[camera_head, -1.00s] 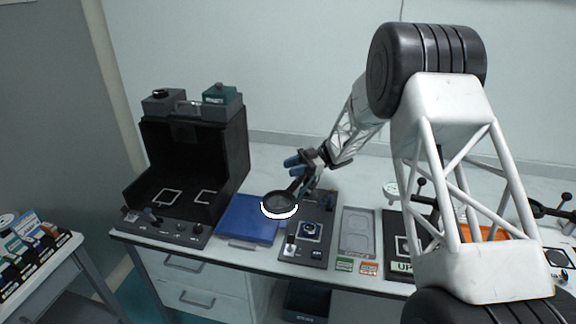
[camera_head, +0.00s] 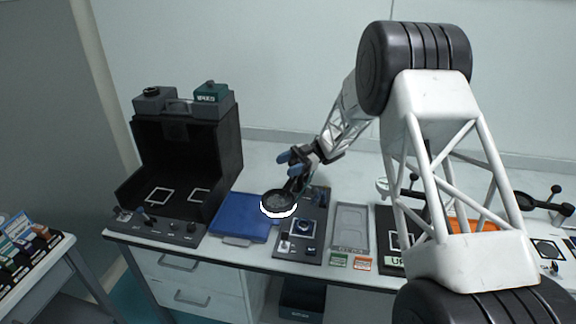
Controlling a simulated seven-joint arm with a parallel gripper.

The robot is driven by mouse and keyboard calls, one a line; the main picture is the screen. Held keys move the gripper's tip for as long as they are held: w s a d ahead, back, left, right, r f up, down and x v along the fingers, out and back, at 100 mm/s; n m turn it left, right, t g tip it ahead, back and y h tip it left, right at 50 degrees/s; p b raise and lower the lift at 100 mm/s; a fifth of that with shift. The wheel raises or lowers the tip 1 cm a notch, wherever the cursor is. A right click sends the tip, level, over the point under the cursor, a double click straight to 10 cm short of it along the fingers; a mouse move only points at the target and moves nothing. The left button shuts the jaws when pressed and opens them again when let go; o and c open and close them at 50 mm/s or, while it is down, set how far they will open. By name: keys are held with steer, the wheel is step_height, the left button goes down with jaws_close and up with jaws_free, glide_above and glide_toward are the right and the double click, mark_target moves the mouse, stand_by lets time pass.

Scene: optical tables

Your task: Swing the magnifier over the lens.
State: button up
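The magnifier (camera_head: 278,203), a round dark head with a bright white rim, hangs over the right edge of the blue case and the left edge of a dark base plate. The lens (camera_head: 303,227) sits in a square holder on that plate (camera_head: 290,252), to the right of and nearer than the magnifier head, and is uncovered. My gripper (camera_head: 293,165), with blue-tipped fingers, is just behind and above the magnifier at its arm. Whether the fingers touch or grip it is too small to tell.
The blue case (camera_head: 240,217) lies left of the plate. A black open-fronted booth (camera_head: 185,160) stands farther left. A grey tray (camera_head: 351,228) and an orange tray (camera_head: 470,226) lie to the right. My large white arm covers much of the right side.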

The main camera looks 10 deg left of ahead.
steer(key=v, duration=0.7)
steer(key=shift+w+d, duration=0.3)
stand_by(0.3)
